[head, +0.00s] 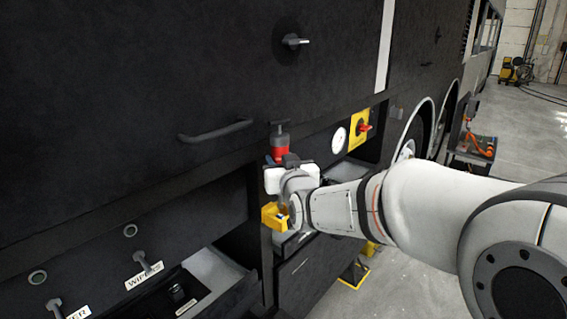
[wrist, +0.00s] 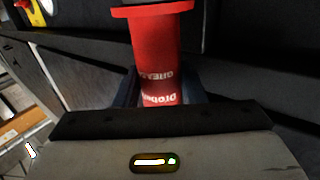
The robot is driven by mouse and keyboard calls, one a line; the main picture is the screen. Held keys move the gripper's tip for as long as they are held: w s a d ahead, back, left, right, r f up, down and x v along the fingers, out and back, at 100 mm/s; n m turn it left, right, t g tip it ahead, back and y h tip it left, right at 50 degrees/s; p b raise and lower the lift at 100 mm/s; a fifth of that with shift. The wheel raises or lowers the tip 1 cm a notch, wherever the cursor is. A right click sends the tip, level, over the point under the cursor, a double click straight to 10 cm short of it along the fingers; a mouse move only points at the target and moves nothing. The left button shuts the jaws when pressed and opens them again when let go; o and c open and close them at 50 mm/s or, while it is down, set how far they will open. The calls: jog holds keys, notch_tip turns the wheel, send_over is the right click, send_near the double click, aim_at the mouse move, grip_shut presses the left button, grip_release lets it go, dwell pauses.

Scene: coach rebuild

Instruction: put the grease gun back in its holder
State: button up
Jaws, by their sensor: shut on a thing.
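The grease gun (head: 279,148) is a red cylinder with a dark top, upright in the head view. In the wrist view, the red barrel of the grease gun (wrist: 158,50) has a wider red rim and white lettering. My gripper (head: 280,164) is shut on the barrel against the dark side of the coach; dark fingers show on both sides of it in the wrist view. A yellow bracket (head: 271,216) sits below my gripper in the head view; it may be the holder. The barrel's lower end is hidden by my gripper, so I cannot tell whether it touches the bracket.
A grab handle (head: 215,131) sticks out of the panel to the left. A yellow plate with a red switch (head: 361,128) and a round white gauge (head: 338,140) are to the right. An open compartment (head: 205,275) is at lower left. An orange-loaded cart (head: 472,148) stands beyond the wheel.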

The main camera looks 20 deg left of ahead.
jog(key=shift+f+b, duration=2.15)
jog(key=shift+b, duration=0.6)
jog(key=shift+f+b, duration=0.3)
jog(key=shift+b, duration=0.3)
jog(key=shift+b, duration=0.55)
dwell(0.4)
jog(key=shift+f+b, duration=1.15)
jog(key=shift+b, duration=0.2)
dwell(0.5)
jog(key=o, duration=1.1)
jog(key=shift+o, duration=0.2)
jog(key=shift+f, duration=0.15)
